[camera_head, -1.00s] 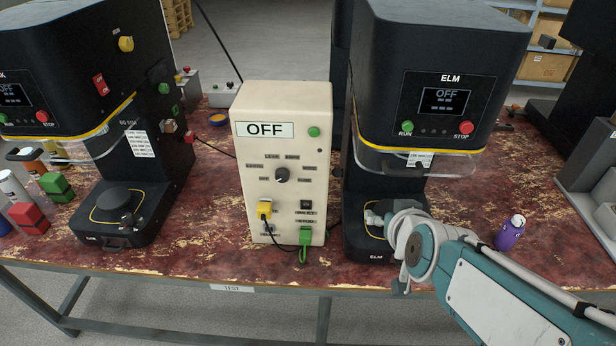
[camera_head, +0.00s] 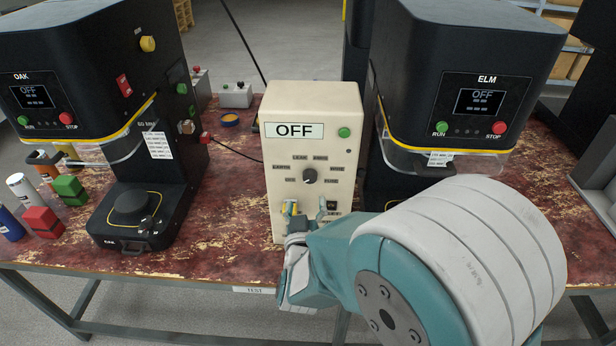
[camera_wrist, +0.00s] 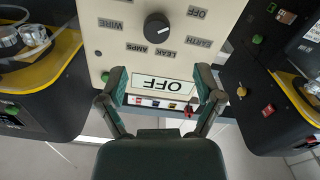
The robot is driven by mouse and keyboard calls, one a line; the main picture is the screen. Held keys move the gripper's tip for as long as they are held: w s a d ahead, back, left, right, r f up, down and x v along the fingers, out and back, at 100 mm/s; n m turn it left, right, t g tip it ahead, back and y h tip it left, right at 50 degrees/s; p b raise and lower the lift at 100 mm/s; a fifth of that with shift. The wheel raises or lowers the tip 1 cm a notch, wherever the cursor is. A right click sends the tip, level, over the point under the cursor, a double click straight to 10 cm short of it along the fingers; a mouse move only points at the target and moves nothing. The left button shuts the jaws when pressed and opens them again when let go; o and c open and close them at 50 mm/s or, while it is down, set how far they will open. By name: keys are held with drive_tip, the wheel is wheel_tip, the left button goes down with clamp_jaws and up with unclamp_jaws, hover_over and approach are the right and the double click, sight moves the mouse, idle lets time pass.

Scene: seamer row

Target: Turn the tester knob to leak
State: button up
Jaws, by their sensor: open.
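The cream tester box (camera_head: 275,107) stands on the bench between two black machines, and its display (camera_head: 295,130) reads OFF. Its dark round knob (camera_head: 310,176) sits mid-panel, with LEAK printed at its upper left; it also shows in the wrist view (camera_wrist: 157,27), upside down. I cannot tell the pointer's direction for sure. My gripper (camera_head: 306,212) is open and empty in front of the box's lower panel, below the knob. In the wrist view its fingers (camera_wrist: 160,88) are spread, with the knob beyond them and apart from them. The lower sockets are partly hidden behind my gripper.
The OAK machine (camera_head: 95,75) stands at left and the ELM machine (camera_head: 470,60) close at right. A green button (camera_head: 344,132) is at the box's upper right. Red and green blocks (camera_head: 42,221) and bottles stand at the left. The bench front (camera_head: 215,255) left of my arm is clear.

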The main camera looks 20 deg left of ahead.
sight(309, 179)
drive_tip(key=x, duration=0.8)
drive_tip(key=shift+w+d, duration=0.15)
drive_tip(key=shift+w, duration=0.3)
drive_tip(key=c, duration=1.2)
